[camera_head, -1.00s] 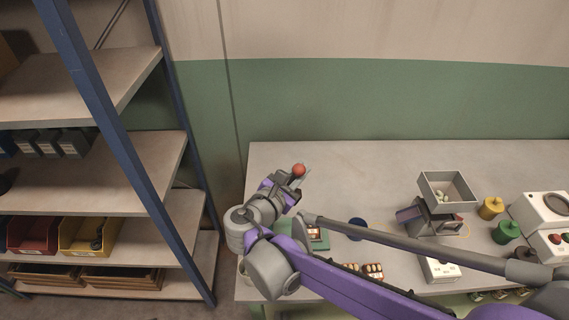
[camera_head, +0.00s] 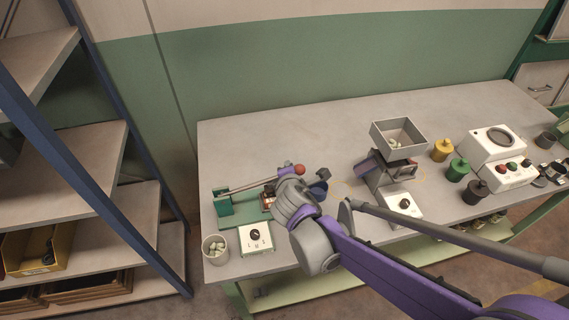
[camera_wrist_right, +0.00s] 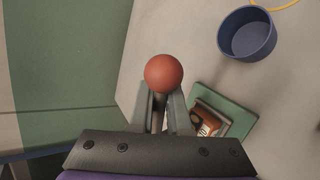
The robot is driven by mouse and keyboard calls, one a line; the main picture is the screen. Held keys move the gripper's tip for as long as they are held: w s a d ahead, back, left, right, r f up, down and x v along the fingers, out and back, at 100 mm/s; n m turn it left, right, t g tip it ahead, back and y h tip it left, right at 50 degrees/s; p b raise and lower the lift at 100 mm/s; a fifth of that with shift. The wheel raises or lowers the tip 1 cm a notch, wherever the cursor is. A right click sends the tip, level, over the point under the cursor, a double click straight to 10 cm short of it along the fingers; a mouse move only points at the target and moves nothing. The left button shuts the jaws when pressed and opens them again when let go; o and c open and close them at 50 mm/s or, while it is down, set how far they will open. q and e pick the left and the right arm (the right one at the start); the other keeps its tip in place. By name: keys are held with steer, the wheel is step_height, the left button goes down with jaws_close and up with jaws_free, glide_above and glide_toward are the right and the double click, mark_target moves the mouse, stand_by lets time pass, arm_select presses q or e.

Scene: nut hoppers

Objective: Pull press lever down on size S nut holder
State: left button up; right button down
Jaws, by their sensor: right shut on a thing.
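The press lever is a grey bar (camera_head: 250,183) hinged at a green bracket (camera_head: 222,202) on a green base, and it ends in a red ball knob (camera_head: 299,170). In the head view the bar slopes only slightly, low over the base. My right gripper (camera_wrist_right: 161,98) is shut on the lever just behind the knob, which also shows in the right wrist view (camera_wrist_right: 164,74). A nut holder block (camera_wrist_right: 207,120) sits on the base, partly hidden by my arm in the head view. My left gripper is not in view.
A dial box (camera_head: 256,238) marked with letters and a cup of nuts (camera_head: 215,250) stand in front of the press. A blue cup (camera_wrist_right: 247,34) is close by. A hopper (camera_head: 398,137) and coloured pots stand to the right. The back of the table is clear.

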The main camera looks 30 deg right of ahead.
step_height(320, 180, down, 4)
steer(key=shift+f+b, duration=0.15)
steer(key=shift+b, duration=1)
steer(key=shift+s+f, duration=0.1)
steer(key=shift+f, duration=0.1)
steer(key=shift+a+f, duration=0.1)
steer(key=c, duration=0.9)
jaws_free()
steer(key=shift+s+a+r, duration=0.1)
steer(key=shift+r, duration=0.15)
steer(key=p+v, duration=0.2)
steer(key=v, duration=0.8)
steer(key=shift+s+a, duration=0.1)
steer(key=shift+a, duration=0.05)
